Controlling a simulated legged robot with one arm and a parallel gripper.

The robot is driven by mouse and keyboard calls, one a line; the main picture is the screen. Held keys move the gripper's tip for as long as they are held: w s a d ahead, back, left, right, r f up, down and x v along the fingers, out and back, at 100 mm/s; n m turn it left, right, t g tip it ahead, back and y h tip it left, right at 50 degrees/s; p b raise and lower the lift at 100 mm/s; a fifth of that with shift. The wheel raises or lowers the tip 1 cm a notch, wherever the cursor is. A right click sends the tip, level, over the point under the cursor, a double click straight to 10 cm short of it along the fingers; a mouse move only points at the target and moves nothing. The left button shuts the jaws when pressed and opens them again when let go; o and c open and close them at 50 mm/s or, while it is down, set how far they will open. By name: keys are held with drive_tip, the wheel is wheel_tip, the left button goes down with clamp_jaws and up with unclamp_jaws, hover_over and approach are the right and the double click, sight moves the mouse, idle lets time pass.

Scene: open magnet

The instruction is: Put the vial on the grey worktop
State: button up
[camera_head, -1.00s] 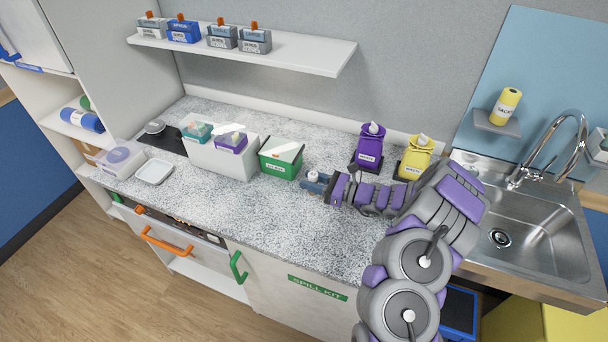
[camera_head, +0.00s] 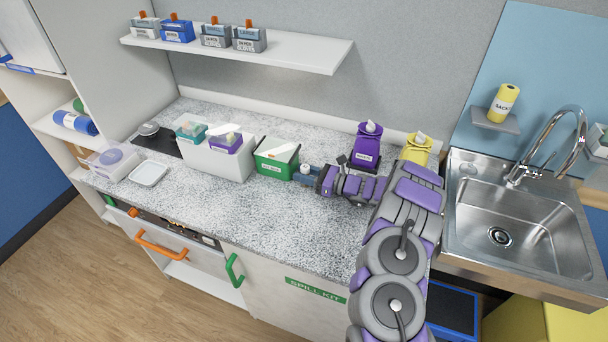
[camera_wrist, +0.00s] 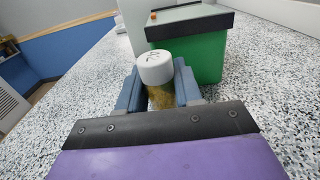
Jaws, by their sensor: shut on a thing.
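The vial (camera_wrist: 155,72) has a white cap and a yellowish-brown body, and it stands roughly upright between the two blue-grey fingers of my gripper (camera_wrist: 158,88) in the wrist view. My gripper is shut on it. In the head view my gripper (camera_head: 306,173) is low over the grey speckled worktop (camera_head: 235,215), just right of the green box, with the vial's white cap (camera_head: 306,169) showing. The vial's lower end is hidden by my gripper, so I cannot tell whether it touches the worktop (camera_wrist: 45,120).
A green box (camera_head: 276,162) with a pale lid stands close beyond the vial. A white bin (camera_head: 215,160) is left of it. Purple (camera_head: 367,147) and yellow (camera_head: 415,150) dispensers stand behind my arm. The sink (camera_head: 520,215) is at right. The worktop's front middle is clear.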

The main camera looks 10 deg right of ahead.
drive_tip(key=o, duration=1)
drive_tip(key=shift+o, duration=0.2)
